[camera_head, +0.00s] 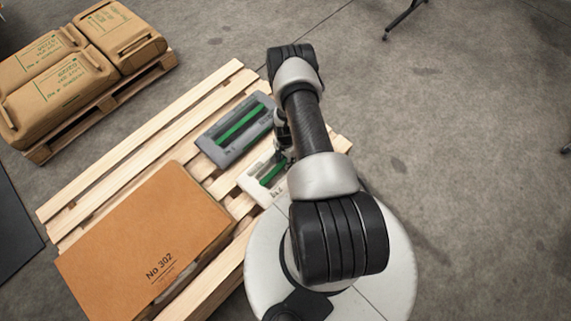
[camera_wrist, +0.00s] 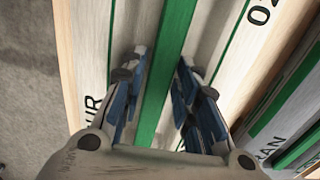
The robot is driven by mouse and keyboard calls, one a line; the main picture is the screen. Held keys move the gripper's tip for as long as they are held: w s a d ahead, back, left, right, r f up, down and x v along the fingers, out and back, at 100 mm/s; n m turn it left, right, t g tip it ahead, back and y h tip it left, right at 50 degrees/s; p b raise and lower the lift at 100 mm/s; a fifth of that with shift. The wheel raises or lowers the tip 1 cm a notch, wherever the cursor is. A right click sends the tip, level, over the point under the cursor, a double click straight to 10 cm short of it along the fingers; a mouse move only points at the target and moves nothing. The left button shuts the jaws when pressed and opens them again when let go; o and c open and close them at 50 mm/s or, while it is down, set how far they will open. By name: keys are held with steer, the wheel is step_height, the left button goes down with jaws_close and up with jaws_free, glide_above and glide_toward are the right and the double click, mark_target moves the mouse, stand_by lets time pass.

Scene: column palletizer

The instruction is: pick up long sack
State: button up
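A long white sack with a green band lies on the wooden pallet in the head view (camera_head: 252,187), partly hidden by my arm. It fills the middle of the wrist view (camera_wrist: 92,50), with dark print on it. My gripper (camera_wrist: 162,60) is open over this sack, with blue-padded fingers on either side of the green band. I cannot tell whether the fingers touch it. In the head view my gripper (camera_head: 284,150) is mostly hidden behind my arm.
A grey sack with a green band (camera_head: 220,150) lies close beside the white one. A brown box marked No 302 (camera_head: 140,240) covers the pallet's (camera_head: 62,222) near left part. Several brown sacks (camera_head: 60,85) sit on another pallet at the upper left. Open floor is on the right.

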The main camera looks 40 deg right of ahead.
jaws_close()
stand_by(0.6)
steer(key=shift+w+r, duration=0.1)
